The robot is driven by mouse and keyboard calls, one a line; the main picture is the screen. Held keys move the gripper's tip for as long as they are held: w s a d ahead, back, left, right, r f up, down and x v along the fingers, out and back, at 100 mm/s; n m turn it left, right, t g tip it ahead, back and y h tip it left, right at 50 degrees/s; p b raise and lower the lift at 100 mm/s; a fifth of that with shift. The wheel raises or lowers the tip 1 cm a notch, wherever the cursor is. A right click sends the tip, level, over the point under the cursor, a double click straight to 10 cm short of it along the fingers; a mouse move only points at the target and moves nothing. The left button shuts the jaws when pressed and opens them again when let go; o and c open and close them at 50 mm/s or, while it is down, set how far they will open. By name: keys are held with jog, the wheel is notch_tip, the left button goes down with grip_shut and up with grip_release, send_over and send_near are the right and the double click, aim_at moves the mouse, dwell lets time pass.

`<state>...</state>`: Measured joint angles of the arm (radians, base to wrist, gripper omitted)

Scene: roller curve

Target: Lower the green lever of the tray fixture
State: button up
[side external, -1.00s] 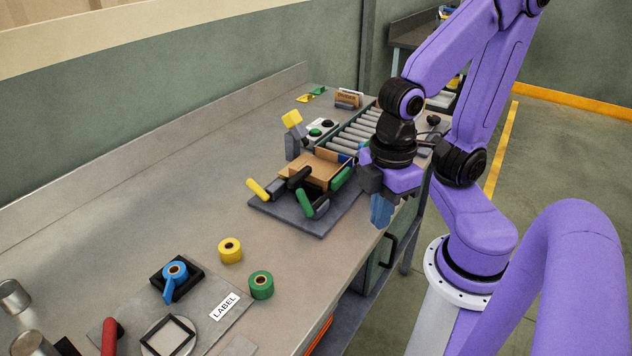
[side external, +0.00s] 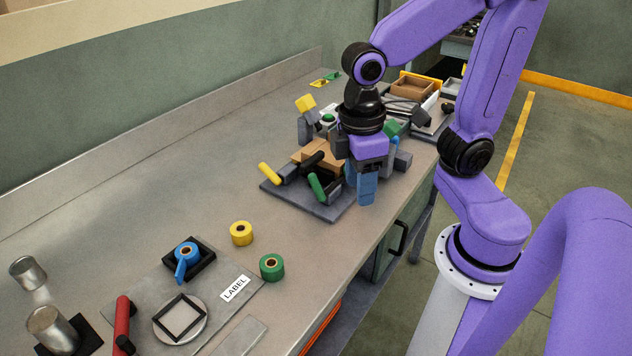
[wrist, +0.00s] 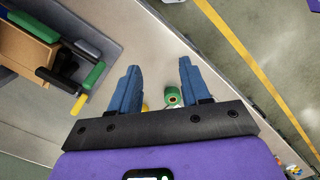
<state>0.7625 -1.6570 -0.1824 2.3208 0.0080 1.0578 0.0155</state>
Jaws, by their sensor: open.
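The tray fixture is a dark grey base plate (side external: 325,213) carrying a brown box (side external: 305,153) and several coloured handles. A green lever (side external: 316,187) stands tilted at its near side; a green lever also shows in the wrist view (wrist: 93,75). A second green handle (wrist: 33,27) lies along the box in the wrist view. My gripper (side external: 366,188) points down just right of the fixture in the side view and hides part of it. In the wrist view my gripper (wrist: 159,66) is open and empty, with the green levers to its left, apart from the fingers.
A yellow handle (side external: 269,172) and a black one (side external: 312,160) sit close to the green lever. Yellow tape (side external: 241,233) and green tape (side external: 271,267) rolls stand on the bench, nearer the side camera. Bare bench lies left of the fixture. The bench edge runs near my gripper.

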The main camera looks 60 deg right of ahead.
jog(key=w+r+m+g, duration=0.25)
jog(key=w+m, duration=0.25)
jog(key=w, duration=0.7)
jog(key=m+g, duration=0.2)
jog(key=m, duration=0.3)
send_near(313, 173)
jog(key=shift+t, duration=0.25)
jog(key=x, duration=1.1)
jog(key=shift+s+f, duration=0.3)
jog(key=shift+s, duration=0.05)
grip_shut()
